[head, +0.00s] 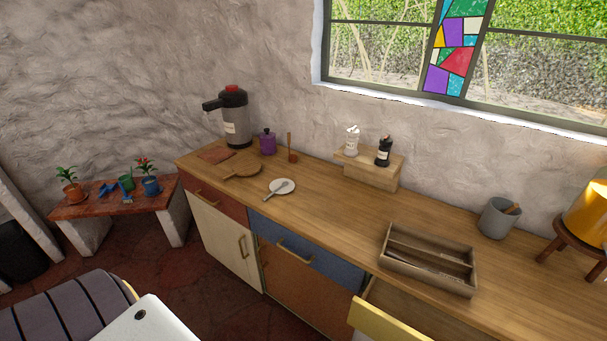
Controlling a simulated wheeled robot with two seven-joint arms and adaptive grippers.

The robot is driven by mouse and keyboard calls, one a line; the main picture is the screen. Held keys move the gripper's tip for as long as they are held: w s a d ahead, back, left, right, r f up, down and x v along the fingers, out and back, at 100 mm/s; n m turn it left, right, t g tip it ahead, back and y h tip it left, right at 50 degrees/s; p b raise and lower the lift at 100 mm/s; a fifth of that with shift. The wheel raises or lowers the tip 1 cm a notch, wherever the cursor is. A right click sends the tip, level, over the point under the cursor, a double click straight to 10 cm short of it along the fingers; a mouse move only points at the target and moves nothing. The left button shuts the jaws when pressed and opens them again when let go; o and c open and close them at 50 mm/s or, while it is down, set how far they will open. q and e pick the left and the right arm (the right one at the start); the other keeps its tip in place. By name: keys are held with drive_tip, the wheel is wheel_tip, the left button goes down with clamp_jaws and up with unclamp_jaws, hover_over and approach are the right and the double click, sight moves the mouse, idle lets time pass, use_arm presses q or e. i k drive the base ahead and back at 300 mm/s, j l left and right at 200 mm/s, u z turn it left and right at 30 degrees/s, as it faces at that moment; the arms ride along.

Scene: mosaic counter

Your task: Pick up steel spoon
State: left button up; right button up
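A small grey, spoon-like utensil (277,189) lies across a round white dish (289,184) on the wooden counter, its handle reaching over the dish's lower left side. It looks like the steel spoon, but it is small in the view. Neither of my grippers is in view.
The yellow-fronted drawer (385,325) is open below the tray. A wooden riser (366,171) bears two bottles. The counter (335,218) between dish and tray is clear.

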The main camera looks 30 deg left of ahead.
sight(285, 183)
drive_tip(key=u, duration=1.35)
